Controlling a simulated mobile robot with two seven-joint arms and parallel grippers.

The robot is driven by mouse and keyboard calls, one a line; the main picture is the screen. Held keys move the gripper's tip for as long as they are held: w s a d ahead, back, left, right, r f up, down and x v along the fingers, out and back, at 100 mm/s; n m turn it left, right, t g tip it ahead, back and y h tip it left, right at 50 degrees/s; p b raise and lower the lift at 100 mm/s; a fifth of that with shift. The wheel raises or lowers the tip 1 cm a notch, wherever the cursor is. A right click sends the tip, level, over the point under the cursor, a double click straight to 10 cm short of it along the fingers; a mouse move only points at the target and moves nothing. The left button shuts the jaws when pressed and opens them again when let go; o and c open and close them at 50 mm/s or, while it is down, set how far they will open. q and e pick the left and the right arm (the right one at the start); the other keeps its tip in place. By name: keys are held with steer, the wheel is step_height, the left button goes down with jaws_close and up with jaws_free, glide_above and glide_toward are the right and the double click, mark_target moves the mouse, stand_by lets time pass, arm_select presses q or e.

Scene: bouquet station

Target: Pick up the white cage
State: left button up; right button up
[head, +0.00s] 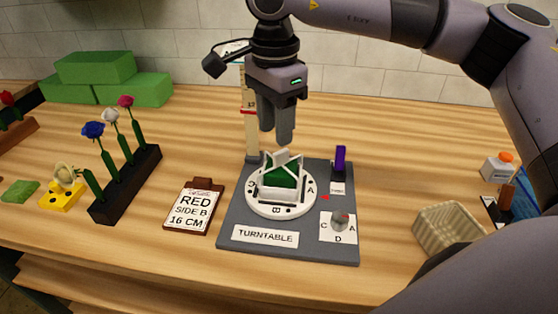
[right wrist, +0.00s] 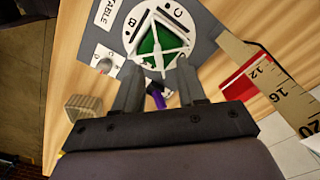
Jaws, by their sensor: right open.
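The white cage (head: 279,193) stands on the round white turntable disc (head: 255,205), around a green block (head: 283,177). In the right wrist view the cage (right wrist: 172,50) shows as pale bars over the green, just beyond my fingertips. My right gripper (head: 277,135) is open and empty, pointing down above and slightly behind the cage, apart from it. Its two dark fingers also show in the right wrist view (right wrist: 158,66). My left gripper is in neither view.
A tall ruler (head: 251,120) stands behind the turntable, close to my right gripper. A purple upright piece (head: 340,160) and a dial (head: 339,222) sit on the grey base (head: 230,218). A sign (head: 190,208) and flower rack (head: 130,185) are left; a basket (head: 450,228) is right.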

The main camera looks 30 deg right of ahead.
mark_target(279, 152)
steer(key=f, duration=0.3)
steer(key=f+p, duration=0.1)
steer(key=f, duration=0.1)
steer(key=shift+s+d+f, duration=0.15)
steer(key=shift+d, duration=0.1)
jaws_close()
